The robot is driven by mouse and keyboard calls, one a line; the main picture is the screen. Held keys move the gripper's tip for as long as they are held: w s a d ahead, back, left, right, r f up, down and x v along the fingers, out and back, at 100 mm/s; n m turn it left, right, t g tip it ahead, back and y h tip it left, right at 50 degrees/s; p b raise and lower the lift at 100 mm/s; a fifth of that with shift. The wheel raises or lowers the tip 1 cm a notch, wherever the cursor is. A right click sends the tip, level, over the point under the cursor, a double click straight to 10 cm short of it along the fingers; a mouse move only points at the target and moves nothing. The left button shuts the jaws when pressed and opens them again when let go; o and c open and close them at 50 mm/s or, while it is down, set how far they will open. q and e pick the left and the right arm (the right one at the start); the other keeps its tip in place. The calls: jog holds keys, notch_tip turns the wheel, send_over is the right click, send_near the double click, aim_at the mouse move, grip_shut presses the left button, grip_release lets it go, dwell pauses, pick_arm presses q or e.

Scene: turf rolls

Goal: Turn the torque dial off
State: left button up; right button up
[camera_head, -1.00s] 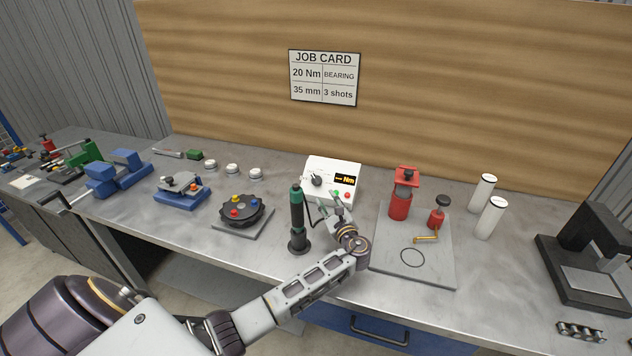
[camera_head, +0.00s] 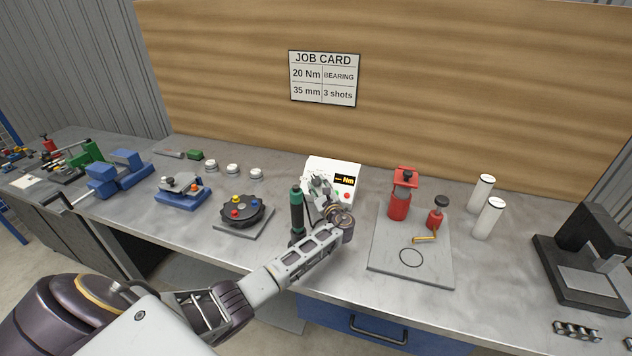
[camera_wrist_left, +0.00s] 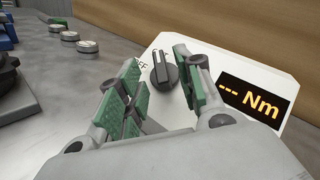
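The torque dial (camera_wrist_left: 164,72) is a dark round knob with a raised grip on the white sloped control box (camera_head: 345,170). The letters "FF" show at its left, and the box's display (camera_wrist_left: 249,102) reads "--- Nm" in orange. My left gripper (camera_wrist_left: 160,82) is open, its green-padded fingers on either side of the dial in the left wrist view. I cannot tell whether the pads touch it. In the head view the left gripper (camera_head: 320,188) is in front of the box and hides the dial. My right gripper is not in view.
A green-and-black screwdriver (camera_head: 297,212) stands upright just left of my left arm. A red button (camera_head: 347,196) is on the box. A grey plate (camera_head: 390,262) with red tools lies to the right. A black rotary fixture (camera_head: 240,211) is at the left.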

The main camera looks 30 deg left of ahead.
aim_at(316, 180)
pick_arm(q)
jog(key=shift+x, duration=1.7)
jog(key=shift+c, duration=0.3)
grip_shut()
